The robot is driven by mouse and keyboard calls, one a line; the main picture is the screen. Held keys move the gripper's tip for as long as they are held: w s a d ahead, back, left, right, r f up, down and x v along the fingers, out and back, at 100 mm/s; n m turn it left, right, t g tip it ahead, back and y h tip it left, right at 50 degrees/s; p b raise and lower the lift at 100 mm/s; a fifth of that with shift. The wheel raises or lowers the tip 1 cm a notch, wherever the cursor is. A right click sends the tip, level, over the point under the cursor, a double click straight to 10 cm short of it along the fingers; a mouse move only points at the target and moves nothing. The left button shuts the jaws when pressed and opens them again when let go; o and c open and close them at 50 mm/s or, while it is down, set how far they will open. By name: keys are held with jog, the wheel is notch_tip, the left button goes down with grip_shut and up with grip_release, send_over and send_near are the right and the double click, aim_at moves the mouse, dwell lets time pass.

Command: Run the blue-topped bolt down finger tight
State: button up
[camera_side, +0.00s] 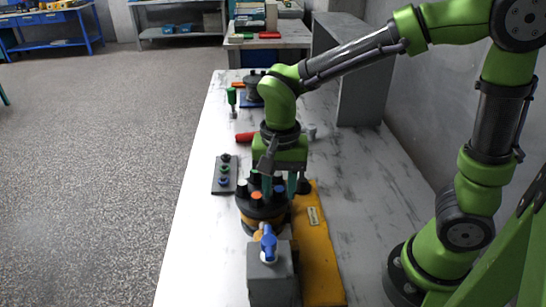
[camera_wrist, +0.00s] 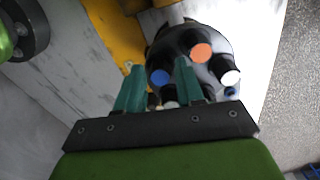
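The hydraulic motor (camera_side: 262,217) is a dark round body with several coloured-top bolts standing in its upper face. The blue-topped bolt (camera_wrist: 160,76) shows in the wrist view between my fingertips; its blue top also shows in the side view (camera_side: 280,189). An orange-topped bolt (camera_wrist: 201,52) and a white-topped bolt (camera_wrist: 231,77) stand to its right in the wrist view. My gripper (camera_side: 279,191) points down over the motor. Its teal fingers, also in the wrist view (camera_wrist: 158,66), are apart on either side of the blue top. Contact with the bolt cannot be told.
A yellow plate (camera_side: 318,255) lies beside the motor. A grey block (camera_side: 270,280) with a blue-handled part (camera_side: 268,243) stands in front. A dark tray (camera_side: 224,186) with several small parts lies left. A red-handled tool (camera_side: 245,137) and a green-topped tool (camera_side: 232,97) are behind.

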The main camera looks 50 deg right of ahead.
jog(key=shift+c, duration=0.3)
jog(key=c, duration=0.5)
jog(key=m, duration=0.4)
jog(key=shift+m, duration=2.1)
